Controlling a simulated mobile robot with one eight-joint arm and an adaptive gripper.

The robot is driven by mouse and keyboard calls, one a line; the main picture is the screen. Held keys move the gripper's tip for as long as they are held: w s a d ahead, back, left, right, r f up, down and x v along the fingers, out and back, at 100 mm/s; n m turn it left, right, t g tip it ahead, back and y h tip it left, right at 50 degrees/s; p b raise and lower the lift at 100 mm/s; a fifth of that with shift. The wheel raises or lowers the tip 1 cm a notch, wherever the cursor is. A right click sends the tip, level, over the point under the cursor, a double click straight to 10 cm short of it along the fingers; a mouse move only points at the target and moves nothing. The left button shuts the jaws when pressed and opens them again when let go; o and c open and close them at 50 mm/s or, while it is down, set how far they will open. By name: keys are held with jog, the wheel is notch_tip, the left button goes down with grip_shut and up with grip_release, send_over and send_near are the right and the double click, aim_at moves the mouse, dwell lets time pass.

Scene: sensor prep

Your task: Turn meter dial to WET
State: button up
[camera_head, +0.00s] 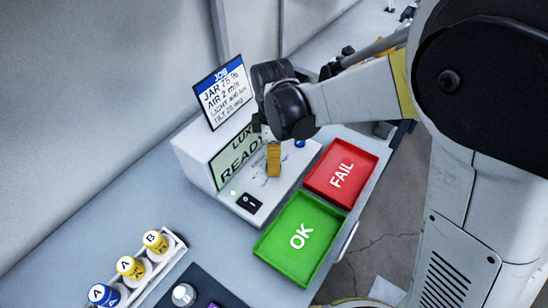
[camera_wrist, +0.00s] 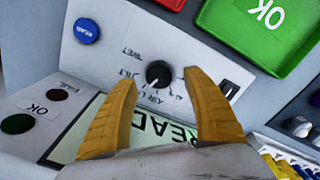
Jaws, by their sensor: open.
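The white meter (camera_head: 195,160) stands on the bench with its screen (camera_head: 228,172) reading LUX READY. Its black round dial (camera_wrist: 158,73) shows in the wrist view, with printed labels around it, including WET (camera_wrist: 131,54) up and to its left. A small pale mark shows on the dial; which label it points at I cannot tell. My gripper (camera_wrist: 160,78) is open, its yellow fingertips on either side of the dial; contact is not clear. In the head view my gripper (camera_head: 273,160) is over the meter's sloped panel and hides the dial.
A blue READ button (camera_wrist: 87,31) and a black switch (camera_head: 250,203) are on the panel. A red FAIL tray (camera_head: 318,187) and green OK tray (camera_head: 275,240) stand to the right. A job sign (camera_head: 222,92) stands behind. Labelled jars (camera_head: 131,267) are at lower left.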

jog(key=shift+f+b, duration=0.4)
jog(key=shift+f, duration=1.1)
jog(key=c, duration=1.2)
